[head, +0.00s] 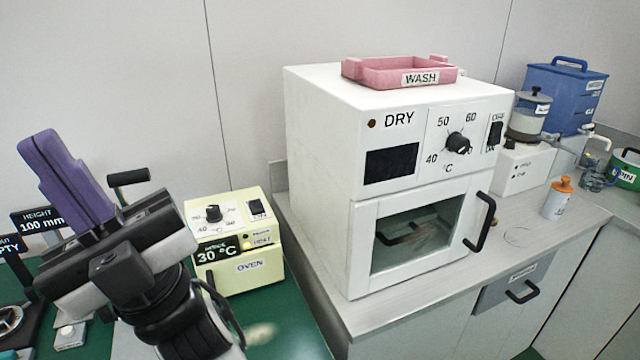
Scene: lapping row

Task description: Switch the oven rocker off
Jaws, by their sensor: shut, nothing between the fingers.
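A small pale-yellow box labelled OVEN (264,276) stands on the green surface, left of the big white cabinet. Its sloped top has a black dial (213,213) and a black rocker (257,208); which way this rocker is tipped is too small to tell. Its display (217,249) reads 30 °C, and a yellow lamp (246,245) beside it looks lit. The white cabinet marked DRY has its own black rocker (494,136) between OFF and ON marks. My gripper (40,145), with purple fingers, is shut and empty, left of the yellow box and apart from it, pointing up and left.
The white DRY cabinet (320,170) stands close right of the yellow box, with a pink WASH tray (400,72) on top. A black handle (128,178) rises behind my gripper. A HEIGHT sign (40,220) is at left. An orange-capped bottle (558,200) stands on the right counter.

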